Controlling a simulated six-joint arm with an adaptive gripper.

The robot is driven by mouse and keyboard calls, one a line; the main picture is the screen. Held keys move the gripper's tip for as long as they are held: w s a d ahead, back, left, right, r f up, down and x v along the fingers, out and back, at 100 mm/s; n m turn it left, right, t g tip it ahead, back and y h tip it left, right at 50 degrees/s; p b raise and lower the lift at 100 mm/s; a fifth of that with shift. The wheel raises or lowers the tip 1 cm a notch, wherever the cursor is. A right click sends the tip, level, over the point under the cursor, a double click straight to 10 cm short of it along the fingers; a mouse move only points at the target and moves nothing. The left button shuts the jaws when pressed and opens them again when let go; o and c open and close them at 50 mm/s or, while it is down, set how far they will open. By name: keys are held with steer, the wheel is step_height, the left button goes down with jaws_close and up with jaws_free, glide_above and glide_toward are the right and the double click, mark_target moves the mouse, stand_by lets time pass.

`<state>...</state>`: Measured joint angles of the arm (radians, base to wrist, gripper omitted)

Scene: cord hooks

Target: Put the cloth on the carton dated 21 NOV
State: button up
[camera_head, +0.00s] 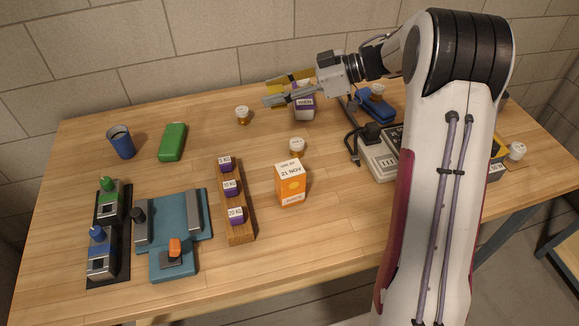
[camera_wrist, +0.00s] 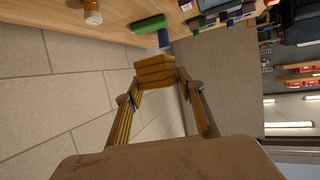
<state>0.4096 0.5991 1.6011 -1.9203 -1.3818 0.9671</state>
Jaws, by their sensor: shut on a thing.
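The orange and white carton (camera_head: 290,187) labelled 21 NOV stands upright near the middle of the table in the head view. My gripper (camera_head: 271,93) is at the back of the table, above and behind the carton. It is shut on a mustard-yellow folded cloth, which the wrist view shows as a layered block (camera_wrist: 155,71) between the fingertips (camera_wrist: 157,88). In the head view, the fingers partly hide the cloth. The cloth and the carton are apart.
A purple and white container (camera_head: 304,108) stands just behind my gripper. A grey device (camera_head: 379,160) is to the right.

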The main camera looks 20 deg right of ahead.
steer(key=s+d+r, duration=0.1)
steer(key=s+r, duration=0.2)
steer(key=s, duration=0.4)
glide_above(290, 168)
steer(key=shift+f, duration=0.2)
steer(key=shift+f, duration=3.15)
steer(key=shift+f, duration=0.1)
steer(key=shift+f, duration=1.75)
steer(key=shift+f, duration=0.15)
